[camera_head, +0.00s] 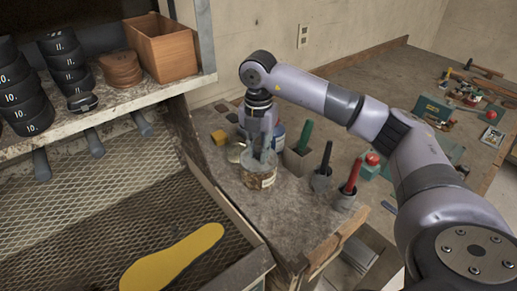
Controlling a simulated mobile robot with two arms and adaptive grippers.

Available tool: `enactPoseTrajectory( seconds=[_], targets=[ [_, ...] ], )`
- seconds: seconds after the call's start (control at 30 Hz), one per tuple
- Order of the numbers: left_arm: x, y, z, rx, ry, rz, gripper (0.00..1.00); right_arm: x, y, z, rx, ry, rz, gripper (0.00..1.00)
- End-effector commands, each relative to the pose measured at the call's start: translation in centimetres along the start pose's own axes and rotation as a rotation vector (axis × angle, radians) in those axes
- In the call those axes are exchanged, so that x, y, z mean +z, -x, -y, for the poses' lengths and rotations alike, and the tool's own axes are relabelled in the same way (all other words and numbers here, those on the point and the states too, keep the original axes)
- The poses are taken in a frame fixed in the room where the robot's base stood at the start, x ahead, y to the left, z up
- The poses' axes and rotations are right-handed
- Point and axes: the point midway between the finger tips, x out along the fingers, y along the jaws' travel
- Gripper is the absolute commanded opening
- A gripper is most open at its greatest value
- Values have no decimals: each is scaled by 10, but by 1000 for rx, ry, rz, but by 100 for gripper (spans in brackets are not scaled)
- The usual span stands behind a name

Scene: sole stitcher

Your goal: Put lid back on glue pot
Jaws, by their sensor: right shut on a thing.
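The glue pot (258,179), a round jar with a beige and dark label, stands upright on the grey bench at the left of the tool holders. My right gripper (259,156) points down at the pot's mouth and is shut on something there. The fingers hide most of the mouth, so I cannot make out the held thing. A flat, round, gold-coloured disc (234,152), which looks like a lid, shows just left of the pot, partly behind it. My left gripper is out of view.
Holders with a green-handled tool (305,136), a dark brush-like tool (325,159) and a red-handled tool (353,175) stand right of the pot. A yellow sole (172,260) lies on mesh at front left.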

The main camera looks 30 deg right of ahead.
Motion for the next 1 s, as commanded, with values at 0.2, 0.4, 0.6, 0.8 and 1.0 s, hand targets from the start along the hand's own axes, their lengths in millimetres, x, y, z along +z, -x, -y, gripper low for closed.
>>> enactPoseTrajectory(
  seconds=[0.2, 0.4, 0.6, 0.8, 1.0],
  targets=[
    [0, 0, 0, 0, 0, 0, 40, 0, 0, 0, 0, 0, 0, 0],
    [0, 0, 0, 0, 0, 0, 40, 0, 0, 0, 0, 0, 0, 23],
    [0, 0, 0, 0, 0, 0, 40, 0, 0, 0, 0, 0, 0, 36],
    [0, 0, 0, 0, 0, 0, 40, 0, 0, 0, 0, 0, 0, 43],
    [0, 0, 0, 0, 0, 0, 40, 0, -1, 0, 0, 0, 0, 49]
  ],
)
